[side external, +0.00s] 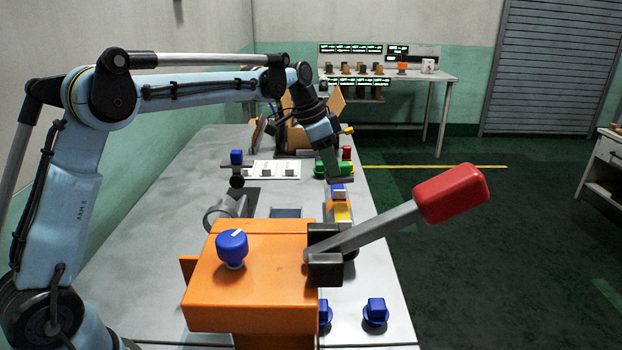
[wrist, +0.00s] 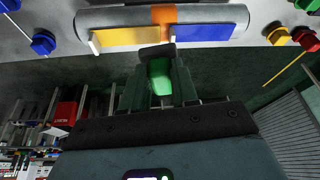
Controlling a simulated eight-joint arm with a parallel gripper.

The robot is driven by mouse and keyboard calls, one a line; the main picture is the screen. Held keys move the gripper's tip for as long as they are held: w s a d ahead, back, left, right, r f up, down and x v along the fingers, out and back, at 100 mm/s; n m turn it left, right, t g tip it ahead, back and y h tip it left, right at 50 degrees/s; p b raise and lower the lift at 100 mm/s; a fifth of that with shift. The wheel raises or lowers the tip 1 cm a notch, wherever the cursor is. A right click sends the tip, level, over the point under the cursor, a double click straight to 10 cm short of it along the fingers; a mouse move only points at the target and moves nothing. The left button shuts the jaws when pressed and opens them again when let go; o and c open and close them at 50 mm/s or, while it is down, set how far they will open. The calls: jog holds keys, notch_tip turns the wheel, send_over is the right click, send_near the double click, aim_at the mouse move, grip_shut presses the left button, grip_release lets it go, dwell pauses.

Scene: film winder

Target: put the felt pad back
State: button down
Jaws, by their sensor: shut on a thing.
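My gripper (side external: 333,165) is at the far right side of the bench, above the blue and yellow parts. In the wrist view my gripper (wrist: 160,82) is shut on a bright green piece (wrist: 160,76) with a dark grey end (wrist: 157,52). I take this piece to be the felt pad; its dark end shows at the side view (side external: 341,180) too. In the wrist view a grey roller with an orange middle band (wrist: 164,16) lies beyond it, with a yellow plate (wrist: 126,36) and a blue plate (wrist: 203,32). Whether the pad touches anything, I cannot tell.
An orange housing (side external: 250,285) with a blue knob (side external: 232,247) and a red-handled lever (side external: 450,194) stands in front. A red button (side external: 347,153) and a white panel (side external: 276,169) are behind. The bench's left side (side external: 140,240) is clear.

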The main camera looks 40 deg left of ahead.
jog(key=w+a+f+n+y, duration=0.1)
jog(key=a+f+n, duration=0.2)
jog(key=a, duration=0.4)
jog(key=w+a+f+n+y, duration=0.1)
jog(key=w+a+f+n, duration=0.1)
jog(key=a+f+n, duration=0.2)
jog(key=w+a+f+n+y, duration=0.1)
jog(key=w+a+f+n, duration=0.1)
jog(key=a, duration=0.8)
jog(key=shift+f+n+y, duration=0.4)
jog(key=shift+f+n, duration=0.5)
jog(key=shift+n, duration=0.5)
jog(key=shift+a+f, duration=0.1)
jog(key=shift+f, duration=1.9)
jog(key=shift+f, duration=0.1)
jog(key=c, duration=0.9)
grip_release()
jog(key=shift+o, duration=0.2)
